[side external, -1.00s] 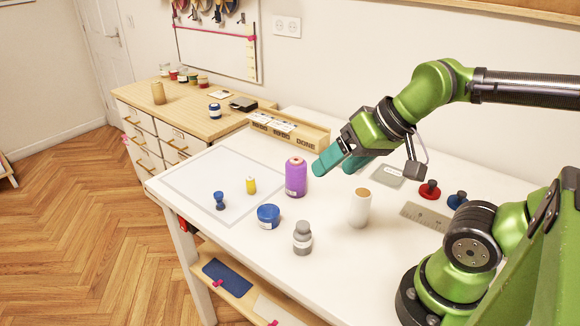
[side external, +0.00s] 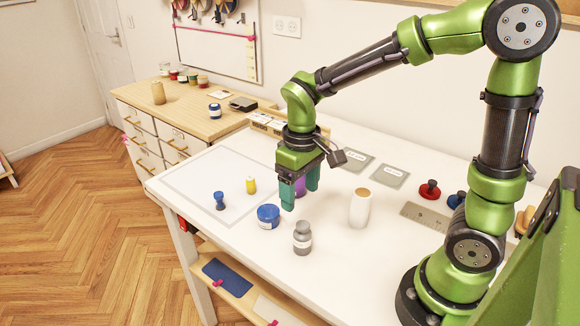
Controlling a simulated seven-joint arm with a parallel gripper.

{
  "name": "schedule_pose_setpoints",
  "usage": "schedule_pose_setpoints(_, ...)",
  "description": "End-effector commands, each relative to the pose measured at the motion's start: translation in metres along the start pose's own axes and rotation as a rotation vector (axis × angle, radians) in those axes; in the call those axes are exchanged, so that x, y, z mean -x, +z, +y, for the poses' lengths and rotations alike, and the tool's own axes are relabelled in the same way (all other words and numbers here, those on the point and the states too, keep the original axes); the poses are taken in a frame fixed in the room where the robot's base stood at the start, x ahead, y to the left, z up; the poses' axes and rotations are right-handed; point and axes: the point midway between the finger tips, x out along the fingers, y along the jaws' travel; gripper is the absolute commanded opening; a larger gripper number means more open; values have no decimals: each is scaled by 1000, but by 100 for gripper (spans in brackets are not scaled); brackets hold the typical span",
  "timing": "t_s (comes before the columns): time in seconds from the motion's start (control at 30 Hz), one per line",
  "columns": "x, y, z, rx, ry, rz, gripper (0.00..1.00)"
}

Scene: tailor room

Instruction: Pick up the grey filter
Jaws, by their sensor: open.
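The grey filter (side external: 303,238) appears to be the small grey bottle-shaped piece with a pale label band. It stands upright near the front edge of the white table (side external: 340,270). My gripper (side external: 299,198) points down with its two teal fingers apart and nothing seen held. In the picture the fingers are above the grey filter, with a visible gap to it. A purple spool (side external: 300,187) shows partly between the fingers and is mostly hidden. I cannot tell whether it is behind or between them.
A blue-lidded jar (side external: 268,217) stands just left of the filter, and a white cylinder (side external: 360,208) to its right. A yellow spool (side external: 251,185) and a blue spool (side external: 219,200) are farther left. A ruler (side external: 428,216) and a red knob (side external: 430,190) lie right. The table in front is clear.

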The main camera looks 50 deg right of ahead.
Motion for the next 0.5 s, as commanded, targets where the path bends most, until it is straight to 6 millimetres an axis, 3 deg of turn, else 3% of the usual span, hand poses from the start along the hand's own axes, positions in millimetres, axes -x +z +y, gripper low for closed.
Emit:
schedule_pose_setpoints(0.3,-70,2,0,-1,0,-6,74)
schedule_pose_setpoints(0.5,-89,1,0,-1,0,0,74)
